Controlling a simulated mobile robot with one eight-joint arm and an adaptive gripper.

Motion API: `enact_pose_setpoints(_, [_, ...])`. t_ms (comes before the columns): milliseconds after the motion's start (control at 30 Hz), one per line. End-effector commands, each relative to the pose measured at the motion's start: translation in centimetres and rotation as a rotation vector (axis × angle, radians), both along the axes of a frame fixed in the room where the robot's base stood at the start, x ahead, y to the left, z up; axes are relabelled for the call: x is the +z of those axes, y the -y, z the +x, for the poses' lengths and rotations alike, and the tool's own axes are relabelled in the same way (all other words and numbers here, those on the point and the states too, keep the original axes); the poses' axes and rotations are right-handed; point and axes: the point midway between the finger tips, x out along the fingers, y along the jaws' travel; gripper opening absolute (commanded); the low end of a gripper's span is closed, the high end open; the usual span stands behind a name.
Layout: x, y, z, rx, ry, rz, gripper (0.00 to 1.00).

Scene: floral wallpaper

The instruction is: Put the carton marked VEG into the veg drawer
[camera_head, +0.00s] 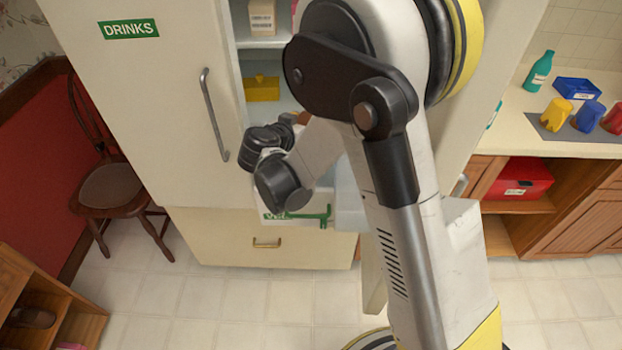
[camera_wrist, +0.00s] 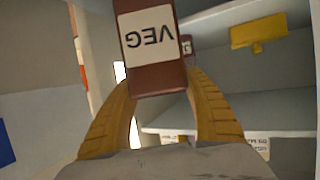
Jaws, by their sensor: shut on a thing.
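The brown carton with an upside-down white VEG label (camera_wrist: 152,38) is between the two yellow fingers of my gripper (camera_wrist: 158,85) in the wrist view. My gripper is shut on it, inside or at the mouth of the open fridge. In the head view my arm hides most of the gripper and carton; a small brown-orange patch shows beside the arm. The veg drawer (camera_head: 290,215), low in the fridge, shows a green label and a green handle. My arm covers its right part, and I cannot see into it.
The DRINKS door (camera_head: 150,100) is at left. A chair (camera_head: 112,190) is beyond it. A counter (camera_head: 560,145) with cups, a bottle and a blue tray is at right.

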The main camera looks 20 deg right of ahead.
Motion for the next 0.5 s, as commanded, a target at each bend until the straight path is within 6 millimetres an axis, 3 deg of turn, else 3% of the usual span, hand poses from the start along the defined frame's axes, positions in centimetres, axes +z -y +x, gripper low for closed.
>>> enact_pose_setpoints(33, [-1.6, 0.1, 0.0, -0.001, 0.001, -0.001, 0.16])
enact_pose_setpoints(200, [-4.3, 0.1, 0.1, -0.001, 0.001, -0.001, 0.16])
enact_pose_setpoints(500, [-7.1, 0.1, 0.1, -0.001, 0.001, -0.001, 0.16])
